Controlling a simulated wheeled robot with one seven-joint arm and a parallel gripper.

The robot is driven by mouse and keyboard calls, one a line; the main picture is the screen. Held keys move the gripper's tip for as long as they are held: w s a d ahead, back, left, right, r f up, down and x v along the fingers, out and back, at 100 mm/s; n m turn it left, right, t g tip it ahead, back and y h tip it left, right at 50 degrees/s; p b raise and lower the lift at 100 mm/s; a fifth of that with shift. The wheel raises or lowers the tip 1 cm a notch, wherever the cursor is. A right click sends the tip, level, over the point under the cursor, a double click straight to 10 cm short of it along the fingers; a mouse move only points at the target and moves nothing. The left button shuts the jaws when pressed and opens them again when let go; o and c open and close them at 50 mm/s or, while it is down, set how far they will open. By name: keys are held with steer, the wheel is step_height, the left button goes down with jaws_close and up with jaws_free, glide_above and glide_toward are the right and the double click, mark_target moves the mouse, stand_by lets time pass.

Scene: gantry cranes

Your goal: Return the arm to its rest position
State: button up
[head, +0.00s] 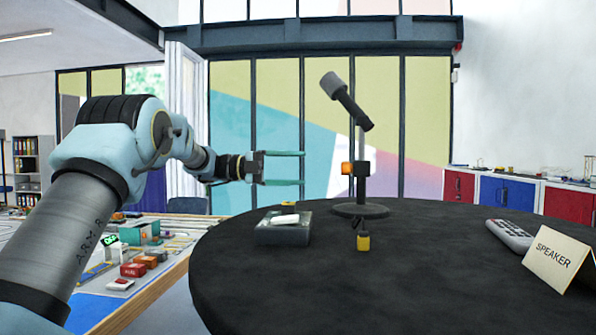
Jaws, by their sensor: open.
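My arm reaches in from the left of the head view. My gripper (302,168) is raised above the left part of the round black table (400,290). Its two teal fingers are parallel and apart, with nothing between them. The fingertips point right, toward the microphone stand (361,190), with a gap between them and the stand. The gripper hangs above a dark box (283,235) with a small white item (285,219) on top.
A small yellow and black item (363,241) stands before the microphone base. A grey remote-like device (510,235) and a "SPEAKER" card (557,260) are at the right. A lower table (100,309) with several coloured blocks is at the left. The black table's front middle is clear.

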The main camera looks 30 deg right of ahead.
steer(key=shift+w, duration=0.1)
steer(key=w+a+n+t+h, duration=0.2)
steer(key=w+a+n+t, duration=0.3)
steer(key=w+n+t, duration=0.35)
steer(key=w+a+n+t+h, duration=0.2)
steer(key=w+a+n+t, duration=0.2)
steer(key=w+n+t, duration=0.45)
steer(key=a+f+n+t+y, duration=0.3)
steer(key=a+f+n+y, duration=0.45)
steer(key=a, duration=0.45)
steer(key=a+f+n+t+y, duration=0.2)
steer(key=a+f+n+y, duration=0.5)
steer(key=a, duration=0.5)
steer(key=s+a+f+n+g+y, duration=0.1)
steer(key=s+a+f+n+g, duration=0.2)
steer(key=s, duration=0.6)
steer(key=s+a+f+n+g+y, duration=0.1)
steer(key=s+a+f+n+g, duration=0.2)
steer(key=s+a+f, duration=0.4)
steer(key=s+a+f+n+g+y, duration=0.1)
steer(key=s+a+f+n+g, duration=0.2)
steer(key=s, duration=0.9)
step_height(320, 180, down, 3)
steer(key=a, duration=0.3)
steer(key=shift+n, duration=0.35)
